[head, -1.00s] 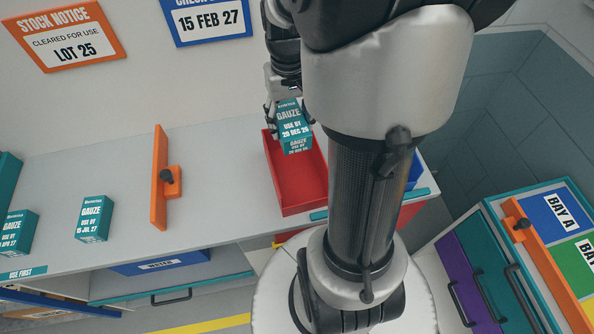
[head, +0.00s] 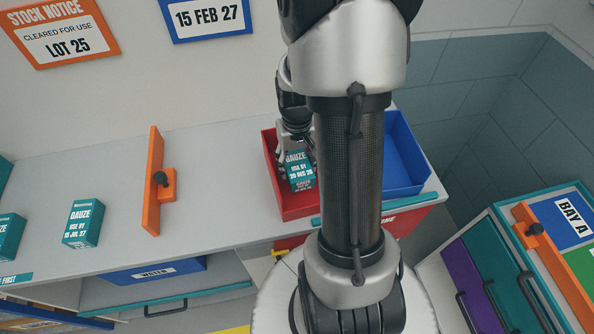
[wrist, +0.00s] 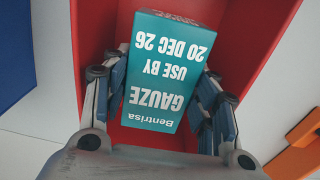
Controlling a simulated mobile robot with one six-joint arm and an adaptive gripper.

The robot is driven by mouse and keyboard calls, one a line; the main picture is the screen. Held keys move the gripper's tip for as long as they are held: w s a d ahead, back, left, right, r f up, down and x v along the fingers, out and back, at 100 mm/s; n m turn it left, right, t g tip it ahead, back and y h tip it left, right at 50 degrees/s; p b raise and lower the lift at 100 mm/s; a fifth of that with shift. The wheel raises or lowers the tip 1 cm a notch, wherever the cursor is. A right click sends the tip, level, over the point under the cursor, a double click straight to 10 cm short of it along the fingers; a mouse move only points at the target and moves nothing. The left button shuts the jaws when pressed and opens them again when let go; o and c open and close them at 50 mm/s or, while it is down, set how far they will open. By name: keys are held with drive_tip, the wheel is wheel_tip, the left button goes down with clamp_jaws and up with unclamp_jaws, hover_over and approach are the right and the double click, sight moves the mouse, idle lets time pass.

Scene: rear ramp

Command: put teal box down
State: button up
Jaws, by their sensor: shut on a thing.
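The teal gauze box (head: 299,171), marked use by 20 Dec 26, is in my gripper (head: 297,148). In the wrist view my gripper (wrist: 160,108) is shut on the teal box (wrist: 165,75), with a finger on each side. The box is over or inside the red tray (head: 300,208), which also shows behind it in the wrist view (wrist: 240,35). I cannot tell whether the box touches the tray floor. My arm hides the right part of the tray in the head view.
A blue tray (head: 405,155) stands right of the red one. An orange upright divider (head: 152,190) stands to the left on the counter (head: 215,170). Another gauze box (head: 83,222), dated 15 Jul 27, stands beyond it. Coloured drawers are at the lower right.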

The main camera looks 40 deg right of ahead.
sight(297, 171)
drive_tip(key=shift+f+b, duration=0.4)
drive_tip(key=shift+f, duration=1.25)
drive_tip(key=shift+f, duration=0.1)
drive_tip(key=shift+f, duration=0.15)
drive_tip(key=o, duration=1.2)
drive_tip(key=shift+c, duration=0.2)
wheel_tip(297, 171, up, 12)
drive_tip(key=p, duration=0.3)
drive_tip(key=shift+p, duration=0.35)
drive_tip(key=s+a+r+n+t, duration=0.1)
drive_tip(key=a+r+n+t, duration=0.15)
drive_tip(key=a+r, duration=0.85)
drive_tip(key=s+a+r+n+t, duration=0.2)
drive_tip(key=s+a+r, duration=0.3)
drive_tip(key=s+a, duration=0.3)
drive_tip(key=shift+s+a+r+n, duration=0.15)
drive_tip(key=shift+a+r+n, duration=0.2)
drive_tip(key=shift+a+n, duration=0.25)
